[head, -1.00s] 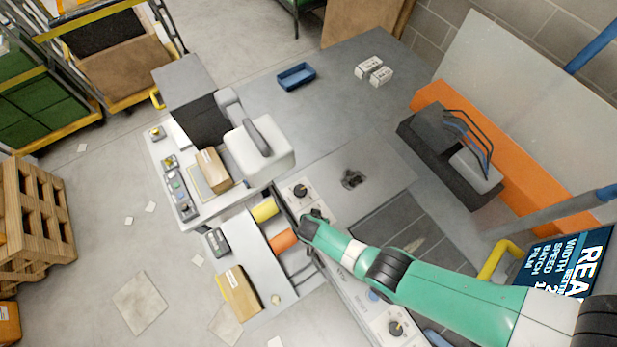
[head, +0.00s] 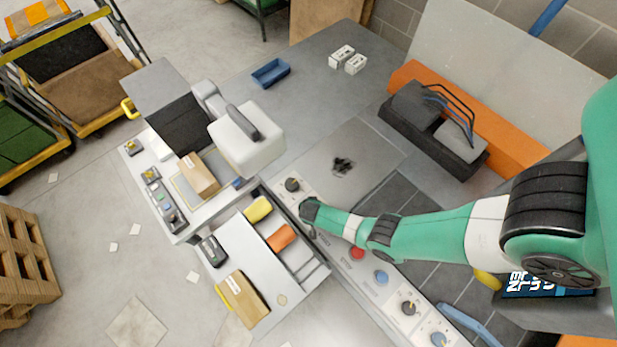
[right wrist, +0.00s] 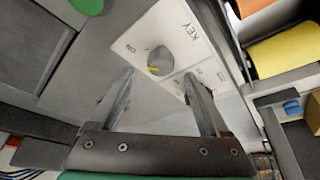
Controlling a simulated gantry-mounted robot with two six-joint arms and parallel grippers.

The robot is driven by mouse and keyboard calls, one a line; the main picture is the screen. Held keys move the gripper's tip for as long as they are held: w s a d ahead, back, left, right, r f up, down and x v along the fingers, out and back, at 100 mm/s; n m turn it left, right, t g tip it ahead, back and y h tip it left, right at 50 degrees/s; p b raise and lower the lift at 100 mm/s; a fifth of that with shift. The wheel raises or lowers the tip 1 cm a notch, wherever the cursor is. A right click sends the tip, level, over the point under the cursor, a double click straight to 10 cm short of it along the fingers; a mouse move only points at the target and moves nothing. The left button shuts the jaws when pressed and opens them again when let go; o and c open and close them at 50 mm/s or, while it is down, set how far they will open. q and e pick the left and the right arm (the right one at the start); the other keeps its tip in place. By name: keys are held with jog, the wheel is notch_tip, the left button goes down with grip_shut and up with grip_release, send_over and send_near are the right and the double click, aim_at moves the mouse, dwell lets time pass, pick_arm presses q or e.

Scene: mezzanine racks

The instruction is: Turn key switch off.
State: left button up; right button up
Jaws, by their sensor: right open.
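The key switch (right wrist: 158,61) shows in the right wrist view as a round grey knob with a yellow mark, on a white panel lettered KEY. In the head view it appears to be the dark knob (head: 292,184) at the upper end of the control strip. My right gripper (right wrist: 160,77) is open, its two fingers on either side of the knob's near edge. I cannot tell whether they touch it. In the head view my right gripper (head: 304,204) is just below the knob, mostly hidden by its own wrist. My left gripper is not in view.
A red button (head: 357,253), a blue button (head: 380,277) and another knob (head: 408,307) are farther down the strip. The open drawer beside it holds yellow (head: 257,208) and orange (head: 281,237) rolls. A green round part (right wrist: 87,5) shows near the switch.

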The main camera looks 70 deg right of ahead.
jog(key=b+x, duration=0.2)
jog(key=x, duration=0.1)
jog(key=shift+w+d+f, duration=0.1)
jog(key=shift+d+f, duration=0.05)
jog(key=shift+f, duration=0.15)
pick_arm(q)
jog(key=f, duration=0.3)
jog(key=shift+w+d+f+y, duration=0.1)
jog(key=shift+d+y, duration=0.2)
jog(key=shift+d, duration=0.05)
pick_arm(e)
jog(key=shift+c, duration=0.4)
grip_shut()
